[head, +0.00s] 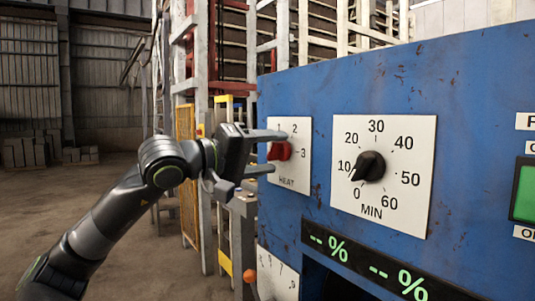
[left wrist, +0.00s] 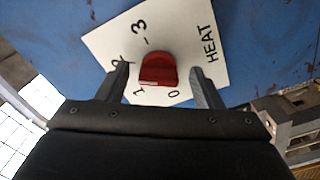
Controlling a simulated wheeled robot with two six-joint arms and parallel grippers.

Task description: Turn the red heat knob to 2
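The red heat knob (head: 279,151) sits on a white plate (head: 304,170) marked 1, 2, 3 and HEAT, on the left of the blue panel. In the left wrist view the knob (left wrist: 157,66) shows between the fingers, with 0 and 1 below it, 2 at left and 3 above. Its lower end faces the 0 and 1 side; I cannot tell the exact setting. My left gripper (head: 278,152) is open, its fingers on either side of the knob. In the left wrist view the gripper (left wrist: 159,70) shows gaps between fingers and knob. My right gripper is out of view.
A black timer knob (head: 368,167) on a MIN plate (head: 418,205) is right of the heat plate. Green percent displays (head: 368,264) lie below. An orange ball-topped lever (head: 249,276) stands below my left gripper. The floor at left is open.

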